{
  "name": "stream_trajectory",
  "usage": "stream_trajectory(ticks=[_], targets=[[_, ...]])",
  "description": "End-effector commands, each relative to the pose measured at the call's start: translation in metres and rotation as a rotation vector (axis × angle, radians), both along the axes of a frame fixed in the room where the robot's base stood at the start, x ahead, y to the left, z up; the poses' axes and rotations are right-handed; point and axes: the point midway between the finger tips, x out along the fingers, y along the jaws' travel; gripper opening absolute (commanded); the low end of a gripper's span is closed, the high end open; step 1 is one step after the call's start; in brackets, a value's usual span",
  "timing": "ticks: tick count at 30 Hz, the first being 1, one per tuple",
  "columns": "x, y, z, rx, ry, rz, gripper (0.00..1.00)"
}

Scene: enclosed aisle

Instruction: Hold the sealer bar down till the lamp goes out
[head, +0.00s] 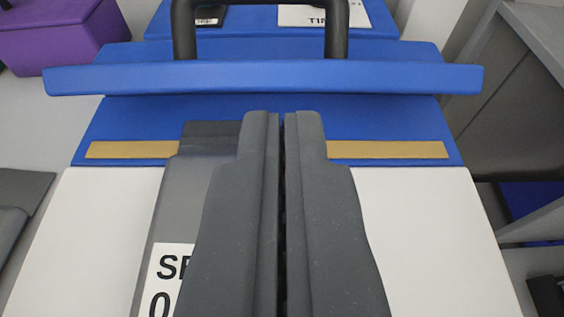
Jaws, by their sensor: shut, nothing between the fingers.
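The sealer is a blue machine with a white front (430,230). Its blue sealer bar (130,78) spans the width and stands raised above a tan sealing strip (400,150). A black handle (183,35) rises from the bar. A grey pouch (190,190) with a label reading "SE" and "0" lies across the strip, partly hidden by my gripper. My gripper (280,115) is shut and empty, its fingers in front of the bar in the picture. I cannot tell whether they touch anything. No lamp can be made out; labels at the back, one reading "TIM", are partly hidden.
A purple bin (65,40) stands at the back left on a grey surface. Dark grey flat items (20,200) lie at the left edge. A grey panelled structure (520,90) stands close on the right, with a blue thing (535,200) below it.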

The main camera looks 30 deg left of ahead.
Motion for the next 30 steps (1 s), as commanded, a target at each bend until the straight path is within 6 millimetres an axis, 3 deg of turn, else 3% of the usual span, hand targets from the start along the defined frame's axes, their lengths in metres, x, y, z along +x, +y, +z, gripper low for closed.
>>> stream_trajectory(ticks=[30], targets=[[-0.075, -0.038, -0.017, 0.0, -0.001, -0.002, 0.0]])
